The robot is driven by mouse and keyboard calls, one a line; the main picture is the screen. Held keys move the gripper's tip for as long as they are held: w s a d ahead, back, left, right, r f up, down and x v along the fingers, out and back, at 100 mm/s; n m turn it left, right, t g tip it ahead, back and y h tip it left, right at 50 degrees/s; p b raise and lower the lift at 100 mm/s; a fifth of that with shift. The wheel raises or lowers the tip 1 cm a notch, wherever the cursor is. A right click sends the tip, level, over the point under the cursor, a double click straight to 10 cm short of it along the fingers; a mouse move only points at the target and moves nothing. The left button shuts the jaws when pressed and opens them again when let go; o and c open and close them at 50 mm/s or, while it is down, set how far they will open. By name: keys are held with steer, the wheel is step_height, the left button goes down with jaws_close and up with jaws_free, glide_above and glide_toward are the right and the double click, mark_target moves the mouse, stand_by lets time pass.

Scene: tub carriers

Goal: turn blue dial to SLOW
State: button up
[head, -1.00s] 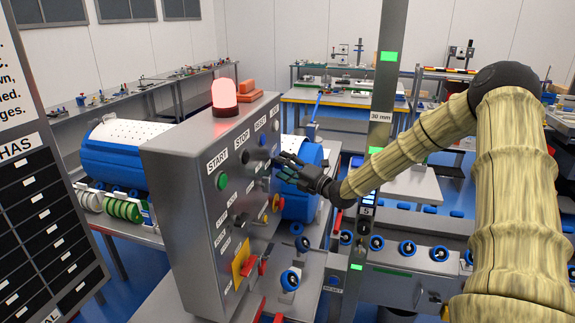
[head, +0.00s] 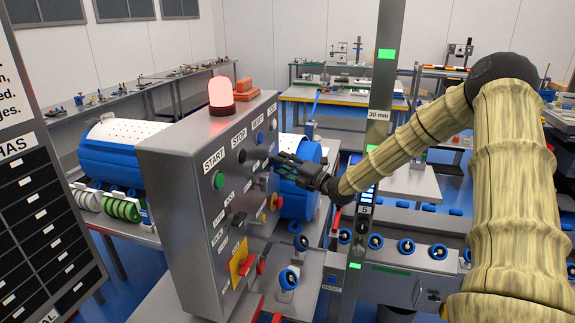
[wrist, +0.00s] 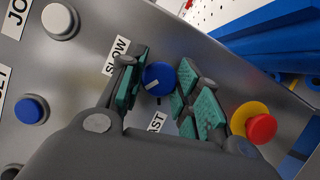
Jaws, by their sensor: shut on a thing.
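The blue dial (wrist: 160,72) sits on the grey panel face between my fingers in the wrist view. A short white mark shows on its lower left part. The SLOW label (wrist: 116,55) lies to its upper left, and a partly covered label ending in "AST" (wrist: 156,125) is below it. My gripper (wrist: 162,84) is shut on the dial, with green finger pads on either side. In the head view my gripper (head: 277,164) reaches the right part of the control panel (head: 168,185), and the dial is hidden there behind the fingers.
A red button on a yellow ring (wrist: 262,128) is close to the right finger. A blue button (wrist: 30,109) and a white button (wrist: 60,20) are at left. A lit red beacon (head: 221,95) stands on top of the panel.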

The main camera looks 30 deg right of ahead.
steer(key=shift+a+r+m+g+p, duration=0.1)
steer(key=shift+m+g+p, duration=0.55)
steer(key=shift+m, duration=0.9)
steer(key=shift+d+r+m+g+p, duration=0.15)
steer(key=shift+m+g+p, duration=0.5)
steer(key=shift+m, duration=0.85)
steer(key=shift+a+r+m+g+p, duration=0.15)
steer(key=shift+m+g+p, duration=0.5)
steer(key=shift+m, duration=0.9)
steer(key=shift+w+g, duration=0.1)
steer(key=shift+g, duration=0.15)
steer(key=shift+r, duration=0.1)
steer(key=o, duration=1)
steer(key=shift+a, duration=0.5)
steer(key=d+v, duration=0.1)
steer(key=v, duration=0.7)
steer(key=shift+d+f, duration=0.3)
